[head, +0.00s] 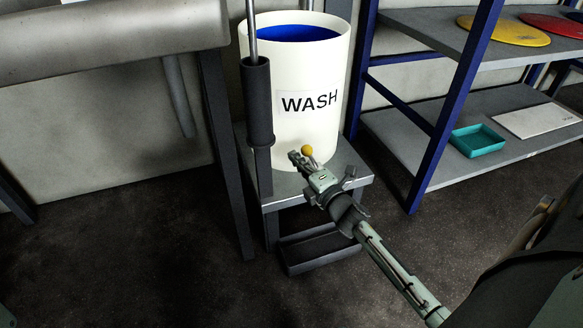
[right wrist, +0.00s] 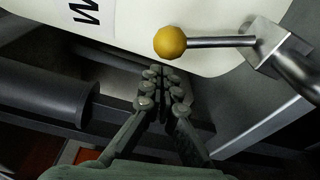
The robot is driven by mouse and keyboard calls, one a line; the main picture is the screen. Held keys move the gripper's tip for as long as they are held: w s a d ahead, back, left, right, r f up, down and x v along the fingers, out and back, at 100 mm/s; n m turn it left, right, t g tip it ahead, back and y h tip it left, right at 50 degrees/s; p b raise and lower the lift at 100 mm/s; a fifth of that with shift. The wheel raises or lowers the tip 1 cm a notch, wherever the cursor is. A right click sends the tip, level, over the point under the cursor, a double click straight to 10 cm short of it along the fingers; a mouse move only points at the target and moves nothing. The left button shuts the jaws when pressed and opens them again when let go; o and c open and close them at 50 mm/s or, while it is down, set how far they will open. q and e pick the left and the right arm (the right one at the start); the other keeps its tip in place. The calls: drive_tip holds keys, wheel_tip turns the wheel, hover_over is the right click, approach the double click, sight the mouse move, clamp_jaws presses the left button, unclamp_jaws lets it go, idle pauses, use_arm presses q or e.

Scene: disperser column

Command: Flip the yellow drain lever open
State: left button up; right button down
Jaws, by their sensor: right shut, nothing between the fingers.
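The yellow drain lever shows as a yellow ball knob (head: 307,149) low on the front of the white WASH drum (head: 310,72). In the right wrist view the yellow knob (right wrist: 170,42) sits on a metal rod that runs right to a metal valve block (right wrist: 277,48) by the drum wall. My right gripper (head: 294,157) is shut and empty, with its fingers just beside the knob. In the right wrist view its fingertips (right wrist: 161,75) are close below the knob; I cannot tell whether they touch it. My left gripper is not in view.
The drum stands on a grey metal stand (head: 322,188) with a dark tray (head: 318,247) below. A dark cylinder (head: 257,103) on a post stands at the drum's left. A blue-framed shelf (head: 440,130) is at right. The floor at left is clear.

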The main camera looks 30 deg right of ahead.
drive_tip(key=shift+s+d+r, duration=0.1)
drive_tip(key=shift+s+d, duration=0.1)
drive_tip(key=shift+d, duration=0.3)
drive_tip(key=shift+d+r+m, duration=0.2)
drive_tip(key=shift+m, duration=0.1)
